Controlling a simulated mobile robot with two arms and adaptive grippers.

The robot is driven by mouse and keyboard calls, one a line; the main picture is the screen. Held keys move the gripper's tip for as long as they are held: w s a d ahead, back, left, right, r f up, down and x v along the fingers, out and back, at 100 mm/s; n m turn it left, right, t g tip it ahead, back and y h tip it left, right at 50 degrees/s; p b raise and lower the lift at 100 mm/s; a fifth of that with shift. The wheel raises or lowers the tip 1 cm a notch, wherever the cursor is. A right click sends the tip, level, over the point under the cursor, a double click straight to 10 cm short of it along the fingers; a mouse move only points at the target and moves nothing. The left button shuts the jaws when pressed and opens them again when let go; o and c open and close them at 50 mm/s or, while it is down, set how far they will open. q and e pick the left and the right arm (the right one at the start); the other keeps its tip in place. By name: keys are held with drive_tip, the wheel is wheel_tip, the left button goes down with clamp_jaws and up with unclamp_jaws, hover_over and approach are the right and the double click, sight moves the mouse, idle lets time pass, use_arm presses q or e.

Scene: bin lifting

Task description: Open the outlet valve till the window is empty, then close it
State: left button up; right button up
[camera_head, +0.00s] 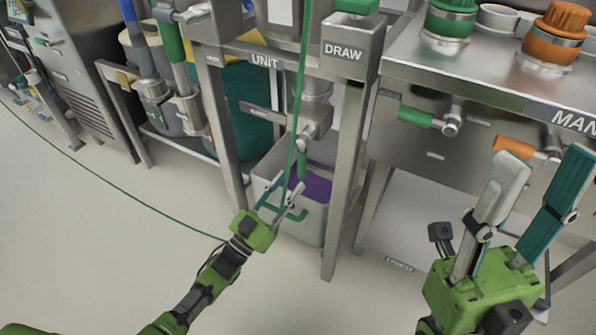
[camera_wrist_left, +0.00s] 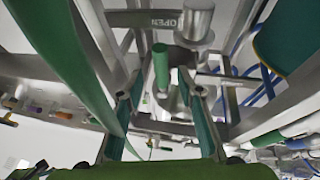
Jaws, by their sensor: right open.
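The outlet valve (camera_head: 311,132) is a metal fitting under the UNIT/DRAW frame. Its green handle (camera_head: 302,158) hangs downward above a grey bin (camera_head: 309,226) with purple contents (camera_head: 316,187). My left gripper (camera_head: 284,198) is open just below and in front of the handle. In the left wrist view the green handle (camera_wrist_left: 161,66) appears between the two spread fingers (camera_wrist_left: 160,95), with gaps on both sides. An OPEN label (camera_wrist_left: 165,22) shows beside the metal valve body (camera_wrist_left: 195,20). My right gripper (camera_head: 543,170) is open and empty at the right. I cannot make out the window.
A green strip (camera_head: 301,75) runs down in front of the valve. A frame leg (camera_head: 346,180) stands right of the bin. The right bench (camera_head: 440,77) carries a green-handled valve (camera_head: 418,117) and an orange-handled one (camera_head: 515,146). The floor (camera_head: 110,235) at left is mostly clear.

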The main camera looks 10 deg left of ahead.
use_arm(q)
drive_tip(key=v, duration=0.5)
drive_tip(key=shift+s+a, duration=0.15)
drive_tip(key=shift+s, duration=0.15)
